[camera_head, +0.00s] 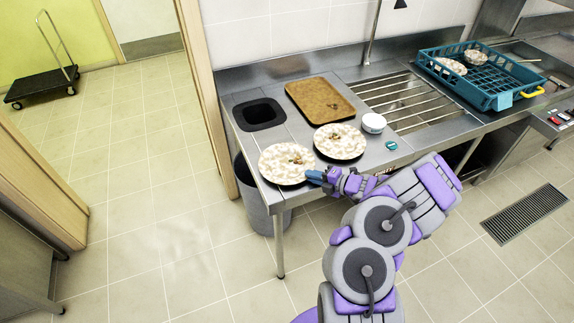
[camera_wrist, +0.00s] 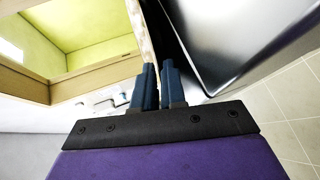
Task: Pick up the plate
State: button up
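Two white-and-beige patterned plates with brown food scraps show in the head view. The nearer plate (camera_head: 283,174) is at the front left corner of the steel counter. The other plate (camera_head: 340,151) is just behind it to the right. My gripper (camera_head: 313,177) is at the right rim of the nearer plate. In the wrist view, my gripper's (camera_wrist: 158,72) two blue fingers are close together, with the plate's rim (camera_wrist: 141,32) between their tips. The gripper looks shut on that rim. Whether the plate is clear of the counter is hard to tell.
A brown tray (camera_head: 320,108), a white bowl (camera_head: 374,123) and a square hole (camera_head: 258,114) are on the counter (camera_head: 264,196). A teal dish rack (camera_head: 482,87) holds dishes at right. A grey bin (camera_head: 254,205) stands underneath. Floor is open at left, beyond a door frame.

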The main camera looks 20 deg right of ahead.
grip_shut()
jog(key=shift+r, duration=0.1)
dwell(0.3)
jog(key=shift+r, duration=0.25)
jog(key=r+p, duration=0.2)
jog(key=r, duration=0.1)
jog(key=shift+d+r, duration=0.2)
jog(key=s+d+p, duration=0.1)
jog(key=s+d, duration=0.3)
jog(key=d, duration=0.2)
jog(key=s+d+r+p, duration=0.1)
jog(key=s+d+p, duration=0.1)
jog(key=s+d, duration=0.2)
jog(key=d, duration=0.3)
jog(key=shift+s, duration=0.15)
jog(key=shift+d, duration=0.1)
